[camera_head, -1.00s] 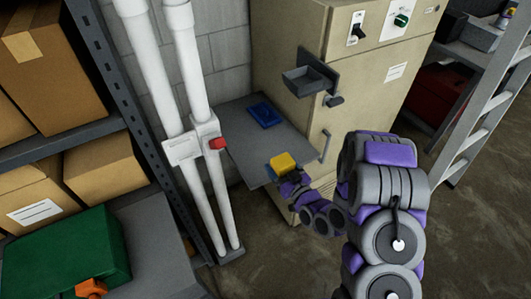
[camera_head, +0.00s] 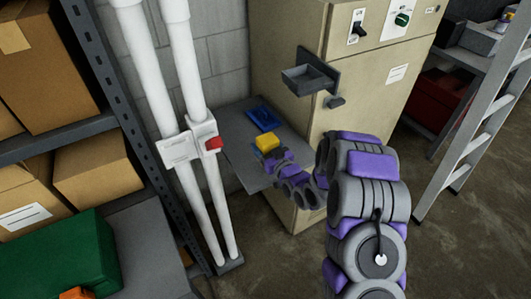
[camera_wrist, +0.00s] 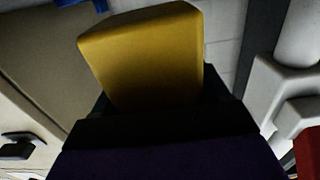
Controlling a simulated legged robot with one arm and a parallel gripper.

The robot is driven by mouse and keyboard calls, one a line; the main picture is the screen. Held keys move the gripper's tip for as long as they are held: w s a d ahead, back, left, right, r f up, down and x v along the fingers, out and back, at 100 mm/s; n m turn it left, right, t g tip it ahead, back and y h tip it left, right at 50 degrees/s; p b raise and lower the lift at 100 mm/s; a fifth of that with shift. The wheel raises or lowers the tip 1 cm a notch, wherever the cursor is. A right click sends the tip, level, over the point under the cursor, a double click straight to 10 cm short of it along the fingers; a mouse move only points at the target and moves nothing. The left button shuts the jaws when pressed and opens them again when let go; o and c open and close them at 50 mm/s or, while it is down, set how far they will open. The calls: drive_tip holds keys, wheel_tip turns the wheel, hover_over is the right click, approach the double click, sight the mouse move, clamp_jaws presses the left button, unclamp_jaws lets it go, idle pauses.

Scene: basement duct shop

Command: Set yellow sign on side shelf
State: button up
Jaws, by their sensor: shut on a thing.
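The yellow sign (camera_head: 267,142) shows as a small yellow block at the tip of my arm in the head view. It fills the upper middle of the wrist view (camera_wrist: 148,55). My gripper (camera_head: 270,154) is shut on it, and dark jaw parts cover its lower end in the wrist view. The side shelf (camera_head: 240,140) is a grey flat surface against the beige cabinet. The sign appears over the shelf's middle; I cannot tell whether it touches the surface. A blue tray-like item (camera_head: 263,118) lies at the shelf's back, just beyond the sign.
A ladder (camera_head: 475,135) stands at right. The shelf's left part is bare.

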drive_tip(key=shift+w+a+f, duration=0.15)
drive_tip(key=shift+a+f, duration=0.05)
drive_tip(key=shift+f, duration=0.1)
drive_tip(key=f, duration=0.2)
drive_tip(key=f+b, duration=0.1)
drive_tip(key=shift+a+f, duration=0.15)
drive_tip(key=shift+a, duration=0.1)
drive_tip(key=shift+d, duration=0.15)
drive_tip(key=o, duration=0.9)
drive_tip(key=shift+d, duration=0.1)
drive_tip(key=shift+o, duration=1)
drive_tip(key=p+v, duration=0.1)
drive_tip(key=v, duration=1.1)
drive_tip(key=shift+r+p, duration=0.2)
drive_tip(key=shift+p, duration=0.1)
